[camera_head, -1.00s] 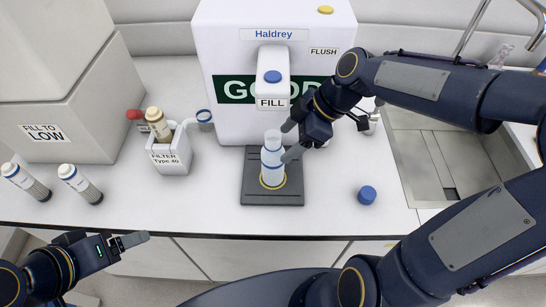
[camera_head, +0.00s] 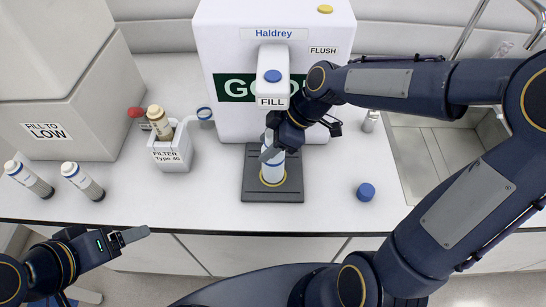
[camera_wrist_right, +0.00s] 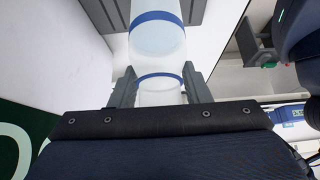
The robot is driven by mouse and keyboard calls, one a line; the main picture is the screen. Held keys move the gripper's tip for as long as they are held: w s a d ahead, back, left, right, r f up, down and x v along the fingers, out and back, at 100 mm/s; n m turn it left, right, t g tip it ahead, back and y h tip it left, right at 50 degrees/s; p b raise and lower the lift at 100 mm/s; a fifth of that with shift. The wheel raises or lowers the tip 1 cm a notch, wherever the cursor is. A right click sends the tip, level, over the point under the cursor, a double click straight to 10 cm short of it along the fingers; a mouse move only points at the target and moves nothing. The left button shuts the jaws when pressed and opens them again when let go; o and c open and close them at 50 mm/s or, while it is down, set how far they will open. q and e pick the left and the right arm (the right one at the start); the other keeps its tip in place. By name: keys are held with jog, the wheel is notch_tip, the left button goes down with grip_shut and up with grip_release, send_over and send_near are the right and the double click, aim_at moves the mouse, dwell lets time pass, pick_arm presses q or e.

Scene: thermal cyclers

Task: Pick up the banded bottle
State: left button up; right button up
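The banded bottle (camera_head: 273,171) is pale and translucent with blue bands. It stands upright on the dark square tray (camera_head: 290,197) under the FILL spout (camera_head: 272,88). My right gripper (camera_head: 271,148) is at its upper part, with a finger on either side. In the right wrist view the bottle (camera_wrist_right: 157,40) fills the space between the fingers (camera_wrist_right: 160,88), which appear to press against it. The bottle's top is partly hidden by my gripper. My left gripper (camera_head: 132,236) is low at the left, in front of the counter and away from the bottle; its finger gap is unclear.
The white Haldrey machine (camera_head: 226,45) stands behind the bottle. A blue cap (camera_head: 365,191) lies on the counter to the right, near the sink (camera_head: 405,150). A filter holder (camera_head: 172,158) and two capped tubes (camera_head: 83,181) are at the left. The front counter is clear.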

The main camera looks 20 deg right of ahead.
grip_shut()
